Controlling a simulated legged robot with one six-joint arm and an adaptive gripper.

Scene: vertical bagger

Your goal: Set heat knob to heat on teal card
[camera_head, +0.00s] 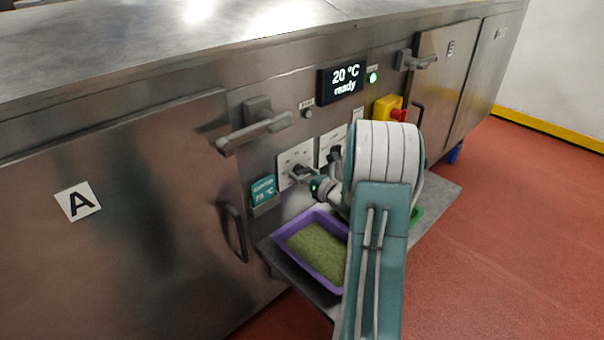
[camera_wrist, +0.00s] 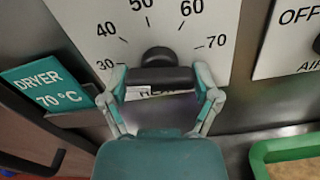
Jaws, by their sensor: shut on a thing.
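The heat knob (camera_wrist: 158,57) is black, with a wide bar lying about level in the wrist view. My gripper (camera_wrist: 164,84) is shut on this bar, one finger at each end. The white dial plate (camera_wrist: 108,28) around it carries 30, 40, 50, 60 and 70. I cannot make out a pointer mark on the knob. The label under the knob is mostly hidden by my gripper. The teal card (camera_wrist: 45,84) left of the dial reads "DRYER 70 °C". It also shows in the head view (camera_head: 264,190), where my gripper (camera_head: 318,185) is at the panel.
The display (camera_head: 343,78) reads "20 °C ready" beside a lit green lamp (camera_head: 372,78). An OFF-marked plate (camera_wrist: 290,40) is right of the dial. A purple tray (camera_head: 290,252) of green grains sits on a shelf below. Door handles (camera_head: 252,132) stick out nearby.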

